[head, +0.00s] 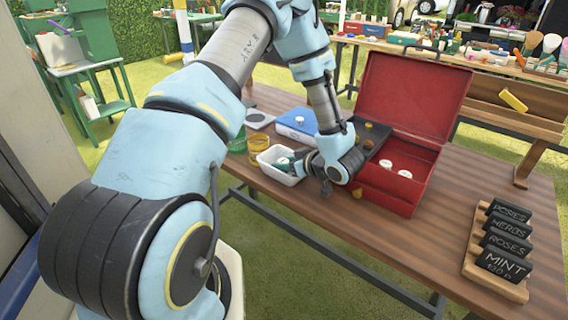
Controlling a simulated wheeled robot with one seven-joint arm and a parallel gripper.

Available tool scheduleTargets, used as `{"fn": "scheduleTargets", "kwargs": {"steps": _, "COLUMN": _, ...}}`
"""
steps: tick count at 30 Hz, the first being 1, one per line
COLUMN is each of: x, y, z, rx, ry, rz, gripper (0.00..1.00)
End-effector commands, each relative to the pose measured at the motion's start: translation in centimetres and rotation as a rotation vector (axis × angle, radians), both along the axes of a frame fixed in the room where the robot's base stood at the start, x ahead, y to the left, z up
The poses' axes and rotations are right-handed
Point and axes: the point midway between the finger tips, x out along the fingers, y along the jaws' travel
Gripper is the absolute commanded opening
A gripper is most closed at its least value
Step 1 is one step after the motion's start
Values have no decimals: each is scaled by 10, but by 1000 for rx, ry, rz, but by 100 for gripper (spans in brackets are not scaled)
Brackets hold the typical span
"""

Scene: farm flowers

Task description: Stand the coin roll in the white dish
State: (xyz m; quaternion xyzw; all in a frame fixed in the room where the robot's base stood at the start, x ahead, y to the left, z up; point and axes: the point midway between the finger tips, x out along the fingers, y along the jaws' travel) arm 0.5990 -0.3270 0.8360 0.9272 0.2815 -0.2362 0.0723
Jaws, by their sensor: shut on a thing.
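The white dish (279,180) stands on the wooden table, left of the red cash box. My gripper (291,164) reaches in from the right, low over the dish, with its fingertips at or inside the rim. It is shut on the coin roll (283,160), of which only a small pale end shows between the fingers. My fingers hide the rest of the roll, and I cannot tell whether it touches the dish floor or how upright it is.
The open red cash box (388,203) stands close right of my gripper, with pale round pieces (386,164) inside. Black signs (503,264) stand at right.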

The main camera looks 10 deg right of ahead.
Motion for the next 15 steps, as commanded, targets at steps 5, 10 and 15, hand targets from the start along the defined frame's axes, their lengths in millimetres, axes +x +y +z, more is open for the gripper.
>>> {"fn": "scheduleTargets", "kwargs": {"steps": 5, "x": 0, "y": 0, "z": -2, "rx": -1, "ry": 1, "rz": 0, "gripper": 54}}
{"fn": "scheduleTargets", "kwargs": {"steps": 10, "x": 0, "y": 0, "z": -2, "rx": -1, "ry": 1, "rz": 0, "gripper": 54}}
{"fn": "scheduleTargets", "kwargs": {"steps": 15, "x": -2, "y": -2, "z": 3, "rx": -1, "ry": 0, "rz": -2, "gripper": 54}}
